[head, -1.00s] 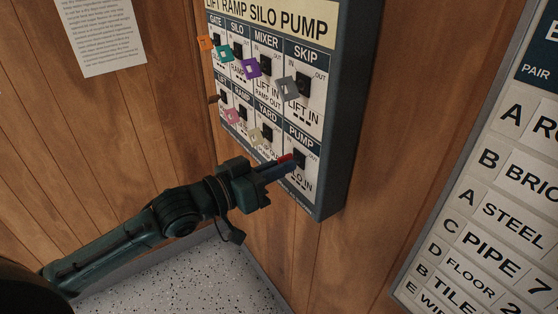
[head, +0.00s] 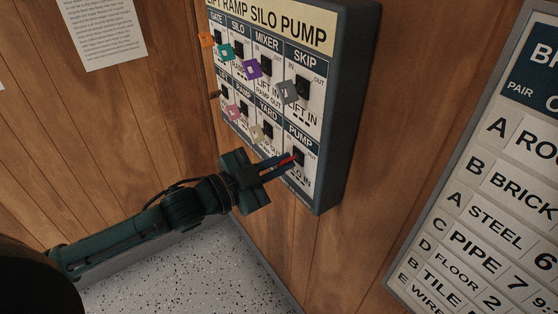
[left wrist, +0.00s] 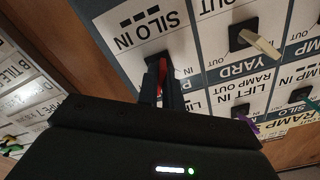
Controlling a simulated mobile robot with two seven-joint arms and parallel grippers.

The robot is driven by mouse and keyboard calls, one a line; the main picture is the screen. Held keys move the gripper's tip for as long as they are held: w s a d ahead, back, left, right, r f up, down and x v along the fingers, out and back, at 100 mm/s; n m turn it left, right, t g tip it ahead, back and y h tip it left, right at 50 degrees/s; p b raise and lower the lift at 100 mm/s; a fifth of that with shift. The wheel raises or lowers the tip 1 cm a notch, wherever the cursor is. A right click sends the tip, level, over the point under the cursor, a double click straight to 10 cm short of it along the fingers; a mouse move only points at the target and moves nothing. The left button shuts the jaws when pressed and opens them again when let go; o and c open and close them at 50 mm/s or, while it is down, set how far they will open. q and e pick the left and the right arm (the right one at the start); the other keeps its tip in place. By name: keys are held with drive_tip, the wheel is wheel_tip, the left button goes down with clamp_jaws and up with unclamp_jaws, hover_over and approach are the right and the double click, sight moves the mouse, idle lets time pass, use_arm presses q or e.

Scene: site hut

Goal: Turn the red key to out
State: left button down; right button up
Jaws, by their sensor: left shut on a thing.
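The red key (head: 285,161) sits in the switch under the PUMP label, at the bottom right of the key panel (head: 332,110). My left gripper (head: 281,164) is shut on the red key, with its fingers on both sides of it. In the left wrist view the red key (left wrist: 162,76) shows as a thin strip between the dark fingers (left wrist: 161,84), below the SILO IN label. The fingers hide much of the key and its switch. My right gripper is in neither view.
Other keys stick out of the panel close by: cream (head: 257,133), pink (head: 233,112), grey (head: 289,92), purple (head: 252,69), teal (head: 227,51) and orange (head: 206,40). A lettered board (head: 490,190) hangs at the right. A paper sheet (head: 103,30) is on the wood wall.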

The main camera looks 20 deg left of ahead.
use_arm(q)
drive_tip(key=shift+m, duration=0.6)
drive_tip(key=c, duration=1.6)
unclamp_jaws()
drive_tip(key=shift+o, duration=0.2)
drive_tip(key=shift+s, duration=0.1)
drive_tip(key=b+v, duration=0.1)
drive_tip(key=v, duration=1.2)
